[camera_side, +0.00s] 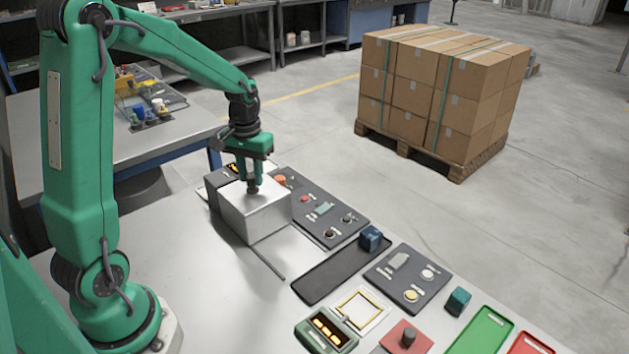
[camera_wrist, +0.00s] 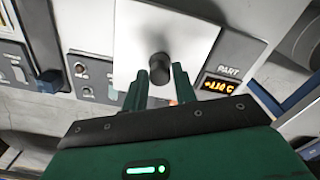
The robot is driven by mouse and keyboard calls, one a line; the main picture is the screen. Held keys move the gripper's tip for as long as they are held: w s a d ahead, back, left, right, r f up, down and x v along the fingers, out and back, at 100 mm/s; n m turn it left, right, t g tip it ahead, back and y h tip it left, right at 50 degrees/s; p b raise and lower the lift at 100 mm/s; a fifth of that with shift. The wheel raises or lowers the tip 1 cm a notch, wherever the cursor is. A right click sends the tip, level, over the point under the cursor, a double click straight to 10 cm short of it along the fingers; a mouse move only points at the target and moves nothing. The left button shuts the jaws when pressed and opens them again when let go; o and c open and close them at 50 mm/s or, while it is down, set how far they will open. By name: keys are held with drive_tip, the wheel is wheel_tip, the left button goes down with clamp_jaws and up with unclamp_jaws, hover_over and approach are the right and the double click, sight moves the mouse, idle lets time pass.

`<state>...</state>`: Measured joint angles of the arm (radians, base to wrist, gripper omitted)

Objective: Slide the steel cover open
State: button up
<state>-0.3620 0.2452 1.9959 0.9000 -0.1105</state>
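The steel cover (camera_side: 258,214) is a box-shaped shiny metal hood at the left end of the row of panels. A dark round knob (camera_side: 252,187) stands on its top. My gripper (camera_side: 252,180) points down over the cover, with its fingertips at the knob. In the wrist view the cover (camera_wrist: 205,38) is a pale plate and the knob (camera_wrist: 160,64) shows between the tips of my gripper (camera_wrist: 160,72). The fingers stand apart, one on each side of the knob. I cannot tell whether they touch it. What lies under the cover is hidden.
A lit orange display (camera_wrist: 222,86) is beside the cover. A dark control panel (camera_side: 325,217) adjoins it. A thin slot or rail (camera_side: 268,263) runs along the bench in front of the cover. A black tray (camera_side: 330,275) with a blue block (camera_side: 371,238) is further right.

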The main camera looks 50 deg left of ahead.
clamp_jaws()
drive_tip(key=d, duration=1.3)
drive_tip(key=shift+r, duration=0.1)
drive_tip(key=shift+o, duration=2.4)
unclamp_jaws()
drive_tip(key=shift+r, duration=0.1)
wheel_tip(320, 180, up, 8)
drive_tip(key=shift+f, duration=0.2)
